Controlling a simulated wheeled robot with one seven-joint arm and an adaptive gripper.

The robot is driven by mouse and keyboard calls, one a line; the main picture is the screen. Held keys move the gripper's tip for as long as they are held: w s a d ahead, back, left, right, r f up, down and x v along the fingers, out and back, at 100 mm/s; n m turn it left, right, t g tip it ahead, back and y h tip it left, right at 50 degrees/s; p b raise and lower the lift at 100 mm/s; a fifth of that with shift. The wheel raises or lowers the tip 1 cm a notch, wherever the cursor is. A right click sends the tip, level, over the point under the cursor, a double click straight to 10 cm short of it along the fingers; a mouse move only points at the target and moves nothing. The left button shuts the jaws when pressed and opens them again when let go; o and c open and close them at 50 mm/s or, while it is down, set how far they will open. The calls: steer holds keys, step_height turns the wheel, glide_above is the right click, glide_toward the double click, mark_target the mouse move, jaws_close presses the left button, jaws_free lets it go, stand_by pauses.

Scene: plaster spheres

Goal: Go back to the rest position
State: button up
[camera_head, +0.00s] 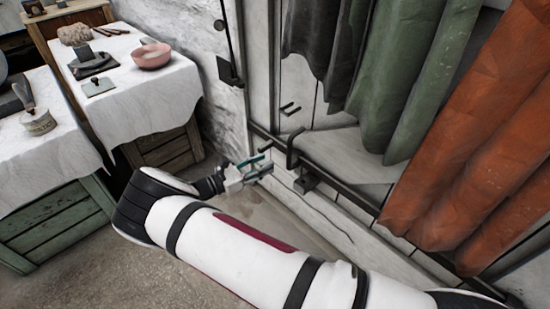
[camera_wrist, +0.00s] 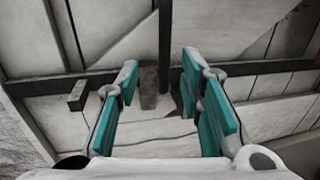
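My gripper (camera_head: 262,168) is in the middle of the head view, at the end of my white arm. It is near the lower wooden frame of the curtained alcove. In the wrist view my gripper (camera_wrist: 170,95) shows two teal-padded fingers spread well apart. Nothing is between the fingers, and the gripper is open and empty. Behind them the wrist view shows pale panels and a dark beam (camera_wrist: 250,70). I cannot tell whether the fingers touch the frame.
Grey, green (camera_head: 415,75) and orange (camera_head: 470,150) curtains hang at the right. A cloth-covered table (camera_head: 140,100) with a pink bowl (camera_head: 151,56) stands at the upper left. Another covered table (camera_head: 45,160) is at the left edge. Bare floor (camera_head: 85,275) shows at the lower left.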

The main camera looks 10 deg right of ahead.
steer(key=shift+v, duration=1)
